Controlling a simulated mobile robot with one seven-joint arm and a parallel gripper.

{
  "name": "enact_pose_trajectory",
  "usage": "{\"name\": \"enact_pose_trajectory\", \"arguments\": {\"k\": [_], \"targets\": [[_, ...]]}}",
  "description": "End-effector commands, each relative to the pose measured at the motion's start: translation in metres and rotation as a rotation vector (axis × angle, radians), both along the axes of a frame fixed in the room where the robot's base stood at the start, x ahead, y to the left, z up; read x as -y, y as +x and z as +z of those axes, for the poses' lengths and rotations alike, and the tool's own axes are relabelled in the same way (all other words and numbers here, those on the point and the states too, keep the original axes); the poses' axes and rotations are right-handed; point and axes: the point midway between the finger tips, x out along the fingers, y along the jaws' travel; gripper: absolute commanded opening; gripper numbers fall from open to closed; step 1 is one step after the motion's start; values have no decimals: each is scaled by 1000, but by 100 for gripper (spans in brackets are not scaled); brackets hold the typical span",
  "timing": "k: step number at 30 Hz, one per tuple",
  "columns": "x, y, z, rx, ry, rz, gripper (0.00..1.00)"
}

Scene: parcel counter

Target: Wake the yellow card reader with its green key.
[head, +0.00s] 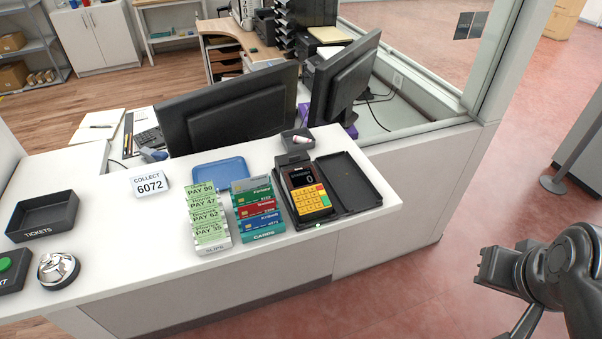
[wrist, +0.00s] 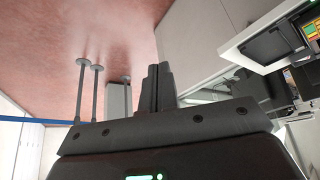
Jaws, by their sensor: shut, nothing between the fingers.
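The yellow card reader (head: 308,197) sits in a black open case on the white counter, its dark screen lit with a 0. Its keypad faces up; I cannot pick out the green key at this size. A small green spot (head: 318,225) shows at the reader's near edge. My gripper (head: 484,266) is at the lower right, out over the red floor, well apart from the counter. In the wrist view its two fingers (wrist: 157,85) are together and empty. The reader is partly visible at the upper right edge of the wrist view (wrist: 313,29).
Left of the reader stand a card rack (head: 257,210) and a slip rack (head: 208,222). The black case lid (head: 348,182) lies open to its right. A small bin (head: 298,141) and monitors (head: 229,108) stand behind. The space between my gripper and the counter is clear.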

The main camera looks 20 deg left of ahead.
Motion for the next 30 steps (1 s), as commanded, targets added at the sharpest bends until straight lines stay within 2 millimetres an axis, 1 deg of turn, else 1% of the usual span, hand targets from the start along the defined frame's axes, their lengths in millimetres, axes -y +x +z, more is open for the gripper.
{"name": "enact_pose_trajectory", "arguments": {"k": [13, 17, 20, 23, 30], "targets": [[0, 0, 0, -1, -1, 2, 0], [-4, 5, 2, -20, -14, 26, 0], [-11, 13, 5, -58, -45, 73, 0], [-22, 25, 9, -110, -94, 141, 0], [-59, 58, 19, -232, -246, 314, 0]]}}
